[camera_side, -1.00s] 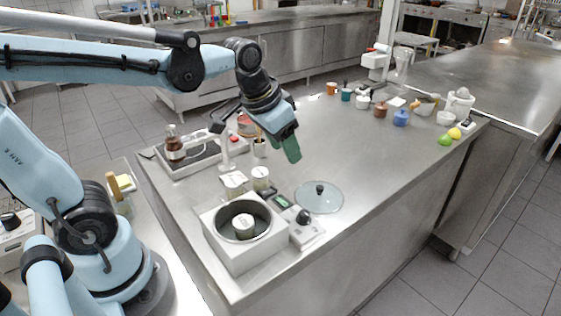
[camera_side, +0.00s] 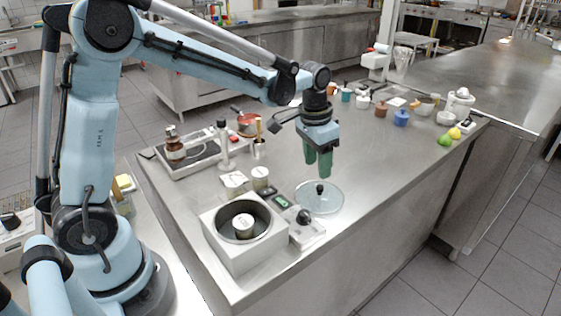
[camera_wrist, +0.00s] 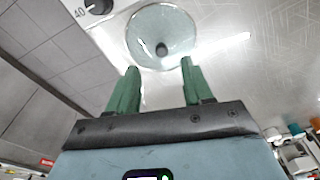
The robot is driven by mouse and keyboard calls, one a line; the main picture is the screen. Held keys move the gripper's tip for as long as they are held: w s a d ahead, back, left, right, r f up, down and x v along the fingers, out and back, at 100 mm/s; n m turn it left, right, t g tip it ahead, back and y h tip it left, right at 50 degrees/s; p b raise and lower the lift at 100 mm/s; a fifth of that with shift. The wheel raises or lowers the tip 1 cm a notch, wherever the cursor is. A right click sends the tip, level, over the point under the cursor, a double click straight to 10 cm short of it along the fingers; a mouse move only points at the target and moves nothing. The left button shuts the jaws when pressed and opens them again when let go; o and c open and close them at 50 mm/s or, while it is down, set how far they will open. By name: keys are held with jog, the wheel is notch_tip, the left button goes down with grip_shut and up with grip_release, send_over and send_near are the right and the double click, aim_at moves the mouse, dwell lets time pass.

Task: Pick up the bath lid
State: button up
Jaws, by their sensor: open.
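The bath lid (camera_side: 330,201) is a round clear glass lid with a dark knob (camera_side: 320,188) at its middle. It lies flat on the steel counter, right of the bath. In the wrist view the lid (camera_wrist: 147,30) is at the top middle, beyond my fingertips. My gripper (camera_side: 319,172), with green fingers, points down above the lid in the side view. In the wrist view my gripper (camera_wrist: 158,66) is open and empty, its fingers well apart. The bath (camera_side: 236,252) is a white box with a round opening, and a small container (camera_side: 243,226) stands inside it.
A control box with a knob (camera_side: 306,228) sits between bath and lid. Small jars (camera_side: 260,178) stand behind the bath. A tray with a brown bottle (camera_side: 175,149) is at the left. Several cups and a blue pot (camera_side: 401,118) stand at the far right. The counter right of the lid is clear.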

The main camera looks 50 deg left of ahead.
aim_at(320, 186)
jog(key=shift+w+d+f, duration=0.1)
jog(key=shift+w+f, duration=0.1)
jog(key=shift+f, duration=0.95)
jog(key=shift+w+a+f, duration=0.1)
jog(key=shift+w+f, duration=0.15)
jog(key=shift+f, duration=0.9)
jog(key=shift+w+d+f, duration=0.1)
jog(key=shift+w+f, duration=0.1)
jog(key=shift+f, duration=0.95)
grip_shut()
